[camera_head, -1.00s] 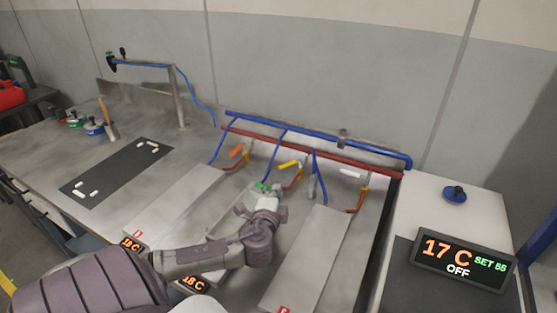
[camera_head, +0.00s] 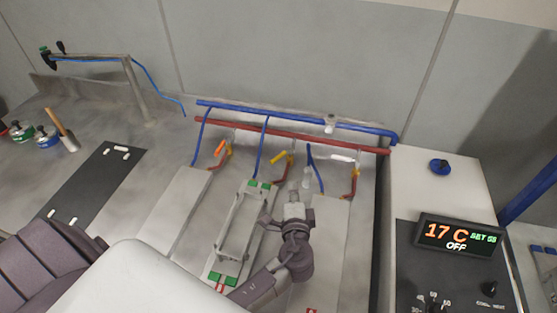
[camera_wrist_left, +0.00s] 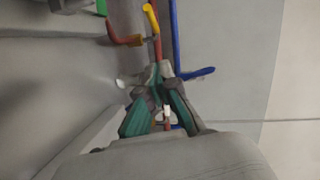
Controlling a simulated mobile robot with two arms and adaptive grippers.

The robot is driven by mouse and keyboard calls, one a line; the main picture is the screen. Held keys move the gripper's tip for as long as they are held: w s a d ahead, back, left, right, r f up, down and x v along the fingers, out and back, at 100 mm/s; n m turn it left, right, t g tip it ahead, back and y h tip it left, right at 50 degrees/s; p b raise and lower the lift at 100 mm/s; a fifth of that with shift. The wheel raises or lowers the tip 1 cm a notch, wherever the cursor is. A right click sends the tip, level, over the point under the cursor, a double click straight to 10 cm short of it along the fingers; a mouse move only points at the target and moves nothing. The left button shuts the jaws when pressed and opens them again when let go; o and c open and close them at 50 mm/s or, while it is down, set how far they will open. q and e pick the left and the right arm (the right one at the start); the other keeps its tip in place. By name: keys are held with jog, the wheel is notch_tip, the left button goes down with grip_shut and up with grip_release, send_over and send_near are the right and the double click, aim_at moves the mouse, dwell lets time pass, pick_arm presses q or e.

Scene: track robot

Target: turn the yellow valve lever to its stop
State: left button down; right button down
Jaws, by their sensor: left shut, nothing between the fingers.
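The yellow valve lever (camera_head: 282,158) is a short slanted bar on the middle red pipe branch, beyond the middle plate. A yellow lever also shows at the top of the left wrist view (camera_wrist_left: 151,14). My left gripper (camera_head: 305,176) is shut and empty, to the right of the yellow lever and nearer to me, apart from it. In the left wrist view the gripper's fingers (camera_wrist_left: 163,72) meet below the yellow lever. My right gripper is not in view.
An orange lever (camera_head: 220,147) and a white lever (camera_head: 343,158) stand either side. Blue (camera_head: 300,120) and red pipes (camera_head: 290,137) run behind. A metal frame with green corners (camera_head: 232,279) lies on the middle plate. A display (camera_head: 458,235) reads 17 C, SET 55, OFF.

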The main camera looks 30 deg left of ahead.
aim_at(281, 157)
pick_arm(q)
jog(key=p+x, duration=0.2)
jog(key=x, duration=0.6)
jog(key=shift+s+a+r, duration=0.1)
jog(key=shift+a+r, duration=0.05)
jog(key=shift+w+a+f+p, duration=0.15)
jog(key=shift+a+p, duration=0.15)
jog(key=shift+a, duration=0.25)
jog(key=shift+w+a+f+p, duration=0.15)
jog(key=shift+a+p, duration=0.15)
jog(key=shift+a, duration=0.25)
jog(key=shift+w+a+f, duration=0.15)
jog(key=shift+a+f, duration=0.1)
jog(key=shift+a, duration=0.45)
